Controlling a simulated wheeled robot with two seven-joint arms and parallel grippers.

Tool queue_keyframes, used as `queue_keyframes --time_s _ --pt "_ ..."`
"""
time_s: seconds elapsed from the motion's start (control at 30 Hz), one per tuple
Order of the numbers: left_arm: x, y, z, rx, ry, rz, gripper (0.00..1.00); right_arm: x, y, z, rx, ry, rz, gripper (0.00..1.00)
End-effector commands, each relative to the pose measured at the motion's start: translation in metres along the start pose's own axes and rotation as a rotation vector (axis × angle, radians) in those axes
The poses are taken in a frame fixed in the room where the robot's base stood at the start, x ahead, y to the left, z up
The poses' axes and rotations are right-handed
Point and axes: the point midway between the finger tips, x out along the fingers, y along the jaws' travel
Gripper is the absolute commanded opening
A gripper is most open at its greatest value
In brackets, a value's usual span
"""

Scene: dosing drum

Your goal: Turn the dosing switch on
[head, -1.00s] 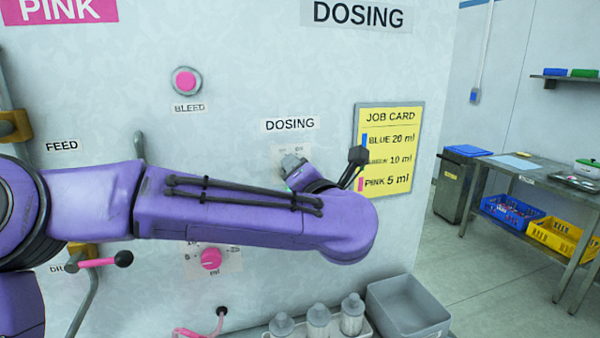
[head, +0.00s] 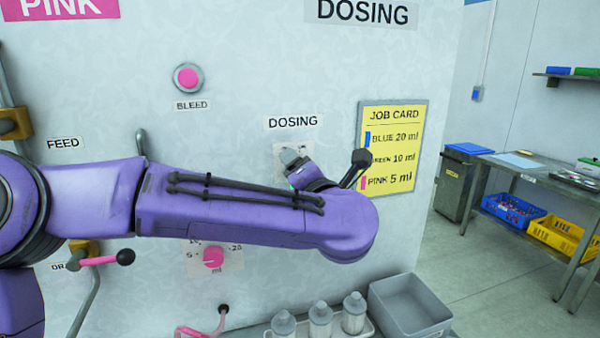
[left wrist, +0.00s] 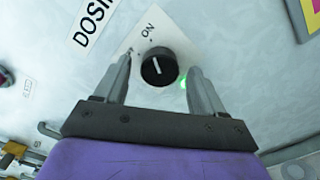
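The dosing switch is a round black knob (left wrist: 159,67) with a white line, on a white plate marked ON in the left wrist view. The line points roughly toward the ON label. A small green light (left wrist: 184,82) glows beside the knob, near the right-hand finger. My left gripper (left wrist: 160,62) is open, with one finger on each side of the knob and a visible gap to each. In the head view my left gripper (head: 290,157) is at the switch plate (head: 279,150) under the DOSING label, and it hides the knob. My right gripper is not in view.
A yellow job card (head: 391,147) hangs right of the switch, close to my left wrist. A pink bleed button (head: 187,77) is up left, and a pink dial (head: 213,258) is below my arm. Bottles (head: 320,319) and a grey bin (head: 409,306) stand below.

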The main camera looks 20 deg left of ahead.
Motion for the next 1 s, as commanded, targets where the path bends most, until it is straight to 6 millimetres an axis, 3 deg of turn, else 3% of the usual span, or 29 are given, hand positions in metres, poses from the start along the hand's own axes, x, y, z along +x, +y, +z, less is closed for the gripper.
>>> queue_keyframes --time_s 0.23,0.5,0.63,1.0 --pt "-0.013 -0.002 0.0 -0.001 -0.005 0.001 0.7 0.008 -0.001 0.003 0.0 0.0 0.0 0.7" --pt "-0.076 -0.003 -0.003 -0.002 -0.004 0.002 0.7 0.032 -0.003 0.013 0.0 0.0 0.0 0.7" --pt "-0.096 -0.002 -0.002 -0.001 -0.002 0.002 0.7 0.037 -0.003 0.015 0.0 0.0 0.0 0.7" --pt "-0.104 0.0 -0.001 -0.001 0.001 -0.001 0.7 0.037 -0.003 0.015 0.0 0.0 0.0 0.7"
